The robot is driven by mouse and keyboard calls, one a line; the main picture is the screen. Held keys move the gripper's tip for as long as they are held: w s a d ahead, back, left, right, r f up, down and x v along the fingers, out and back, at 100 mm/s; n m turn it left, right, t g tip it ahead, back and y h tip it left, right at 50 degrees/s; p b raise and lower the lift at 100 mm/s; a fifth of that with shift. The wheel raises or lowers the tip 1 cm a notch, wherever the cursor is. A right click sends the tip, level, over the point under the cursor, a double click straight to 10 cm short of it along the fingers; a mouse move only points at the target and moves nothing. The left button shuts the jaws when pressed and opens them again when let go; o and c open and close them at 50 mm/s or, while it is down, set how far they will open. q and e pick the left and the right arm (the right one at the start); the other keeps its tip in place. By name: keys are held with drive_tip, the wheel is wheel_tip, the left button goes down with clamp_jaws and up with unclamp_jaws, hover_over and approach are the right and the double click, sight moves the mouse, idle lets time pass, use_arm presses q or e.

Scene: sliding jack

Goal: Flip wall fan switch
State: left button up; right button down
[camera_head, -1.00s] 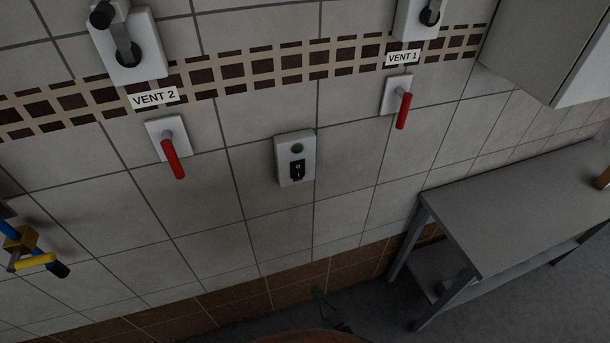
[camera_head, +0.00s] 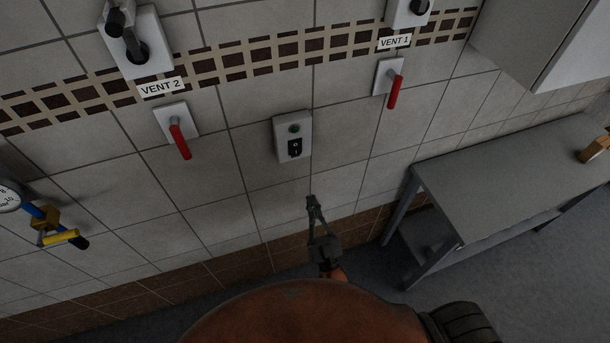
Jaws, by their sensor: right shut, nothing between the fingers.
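The wall fan switch is a light grey box (camera_head: 279,140) on the tiled wall near the picture's middle. It has a black rocker (camera_head: 295,148) below a round green lamp (camera_head: 294,128), which looks dark. My right gripper (camera_head: 312,200) is below the switch box and a little to its right in the picture. Its fingers point up toward the box, are shut and hold nothing. A gap shows between the fingertips and the box. My left gripper is out of view.
Red levers hang under the VENT 2 sign (camera_head: 161,87) and the VENT 1 sign (camera_head: 394,41). A grey metal table (camera_head: 480,185) stands at the right, below a wall cabinet (camera_head: 540,40). A blue pipe with a yellow-handled valve (camera_head: 59,237) is at the far left.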

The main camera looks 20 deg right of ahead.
drive_tip(key=p, duration=0.4)
approach(296, 151)
wheel_tip(296, 151, up, 4)
drive_tip(key=w, duration=0.3)
drive_tip(key=shift+w, duration=0.4)
drive_tip(key=shift+w+f, duration=0.15)
drive_tip(key=shift+w, duration=0.25)
